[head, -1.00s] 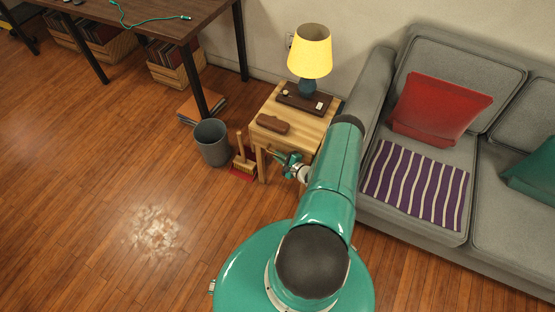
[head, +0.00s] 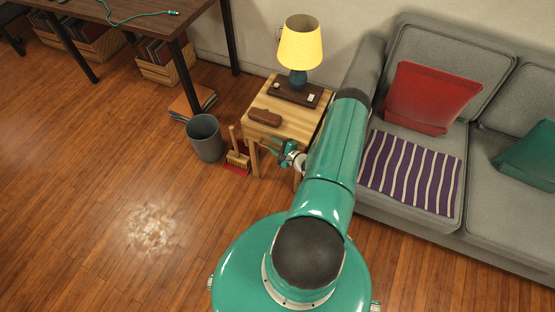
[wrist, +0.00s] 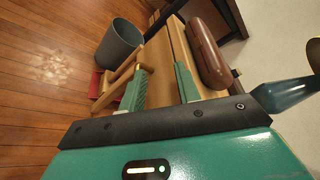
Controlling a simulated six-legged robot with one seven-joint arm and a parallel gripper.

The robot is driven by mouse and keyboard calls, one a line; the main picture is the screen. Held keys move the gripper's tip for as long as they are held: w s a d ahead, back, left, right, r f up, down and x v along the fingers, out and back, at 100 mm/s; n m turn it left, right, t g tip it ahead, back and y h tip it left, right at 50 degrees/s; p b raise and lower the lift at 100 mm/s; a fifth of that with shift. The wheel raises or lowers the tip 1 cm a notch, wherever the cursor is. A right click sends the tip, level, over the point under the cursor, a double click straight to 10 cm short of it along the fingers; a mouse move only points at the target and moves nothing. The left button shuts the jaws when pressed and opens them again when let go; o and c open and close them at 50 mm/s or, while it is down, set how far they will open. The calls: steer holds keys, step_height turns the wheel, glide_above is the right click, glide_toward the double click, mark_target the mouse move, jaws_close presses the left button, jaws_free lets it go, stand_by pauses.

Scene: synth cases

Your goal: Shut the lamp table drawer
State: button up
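The wooden lamp table (head: 292,133) stands beside the sofa and carries a lamp (head: 300,48). Its front faces me and is partly covered by my arm and gripper in the head view. My gripper (head: 282,151) is at the table's front, just below the top's edge. In the wrist view my gripper (wrist: 161,88) has its two green fingers spread apart, with nothing held between them. Pale wood of the table front (wrist: 159,60) shows between and beyond the fingers. I cannot tell how far the drawer stands out, or whether a finger touches it.
A brown case (head: 265,117) and a dark tray (head: 287,93) lie on the tabletop. A grey bin (head: 206,139) and a brush with a red dustpan (head: 238,161) stand left of the table. The grey sofa (head: 446,228) closes the right side.

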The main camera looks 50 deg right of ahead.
steer(key=s+a+r, duration=0.7)
steer(key=s, duration=0.2)
steer(key=shift+s+a+r, duration=0.15)
steer(key=shift+a, duration=0.15)
steer(key=w+a+r+n+g+y, duration=0.2)
steer(key=w+a+r+n+y, duration=0.15)
steer(key=r, duration=0.35)
steer(key=w+a+r+n+g+y, duration=0.2)
steer(key=a+r+n+y, duration=0.2)
steer(key=r, duration=0.3)
steer(key=w+a+r+n+g+y, duration=0.1)
steer(key=w+a+r+n+y, duration=0.2)
steer(key=r, duration=0.3)
steer(key=s+a+r+n+g, duration=0.3)
steer(key=a+r+n+g, duration=0.45)
steer(key=a+r, duration=0.45)
steer(key=s+a+r+n+t+h, duration=0.1)
steer(key=s+a+r+n+h, duration=0.1)
steer(key=s+r+h, duration=0.3)
steer(key=s+a+r+n+t+h, duration=0.1)
steer(key=s+r+n+h, duration=0.3)
steer(key=r, duration=0.9)
steer(key=shift+s+a+h, duration=0.75)
steer(key=shift+s, duration=0.45)
